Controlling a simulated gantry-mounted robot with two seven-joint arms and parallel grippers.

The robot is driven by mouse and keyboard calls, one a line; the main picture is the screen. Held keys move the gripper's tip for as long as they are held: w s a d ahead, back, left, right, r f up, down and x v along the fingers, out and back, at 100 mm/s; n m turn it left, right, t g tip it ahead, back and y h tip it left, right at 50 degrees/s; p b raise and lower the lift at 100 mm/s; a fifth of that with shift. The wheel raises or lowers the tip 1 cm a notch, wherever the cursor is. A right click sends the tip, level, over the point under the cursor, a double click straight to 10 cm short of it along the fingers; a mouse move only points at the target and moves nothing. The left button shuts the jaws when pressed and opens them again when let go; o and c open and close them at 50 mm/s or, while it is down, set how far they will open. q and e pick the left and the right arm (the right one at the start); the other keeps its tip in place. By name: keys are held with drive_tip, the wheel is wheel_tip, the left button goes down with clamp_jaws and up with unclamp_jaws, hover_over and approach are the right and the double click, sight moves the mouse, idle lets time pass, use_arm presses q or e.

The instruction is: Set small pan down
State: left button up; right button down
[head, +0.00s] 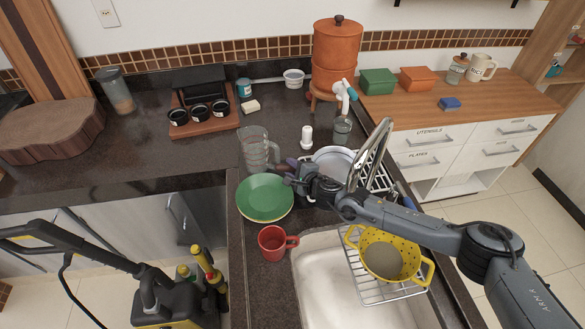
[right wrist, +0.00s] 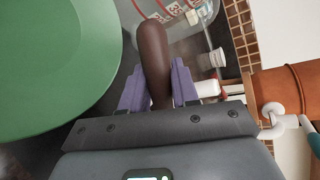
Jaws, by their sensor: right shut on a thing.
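My right gripper (head: 293,170) reaches in from the right over the dark counter. Its purple fingers are shut on a brown handle, which stands between them in the right wrist view (right wrist: 153,60). I take this as the small pan's handle. A round pale shape (head: 335,158) lies just right of the gripper, partly behind my arm; I cannot tell for sure whether it is the pan's body. The pan's body does not show in the right wrist view, and whether it touches anything is unclear. My left gripper is out of view.
A green plate (head: 265,198) lies close by the gripper, with a clear measuring jug (head: 257,150) behind it. A red mug (head: 272,243) stands in front. A yellow colander (head: 383,258) sits on a wire rack over the sink (head: 325,285). The counter at left has free room.

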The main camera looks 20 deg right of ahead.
drive_tip(key=c, duration=0.9)
unclamp_jaws()
drive_tip(key=shift+f, duration=0.1)
drive_tip(key=shift+o, duration=0.3)
